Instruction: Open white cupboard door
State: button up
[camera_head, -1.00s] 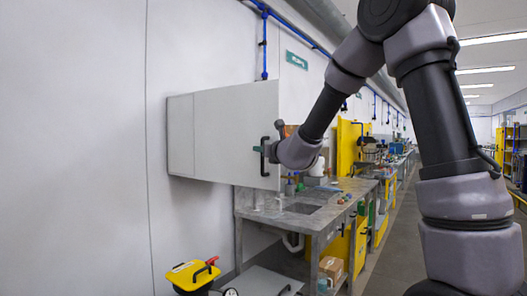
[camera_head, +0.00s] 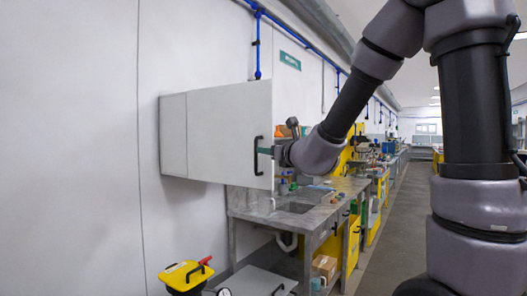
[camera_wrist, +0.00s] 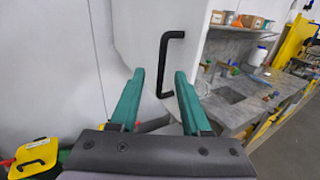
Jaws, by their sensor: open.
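The white cupboard door (camera_head: 225,130) is the large pale panel in the head view. It appears swung out from the narrower cupboard side panel (camera_head: 173,135) on its left. A black bar handle (camera_head: 258,155) sits near the door's free right edge; it also shows in the wrist view (camera_wrist: 165,62). The gripper appears empty; contact with the door cannot be told.
Small boxes and cans (camera_wrist: 240,19) stand on a surface right of the door edge. A grey workbench with a sink (camera_head: 297,205) is below right. The aisle (camera_head: 385,235) is clear.

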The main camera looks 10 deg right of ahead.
jog(key=shift+s+d, duration=0.1)
jog(key=shift+s, duration=0.1)
jog(key=shift+c, duration=0.4)
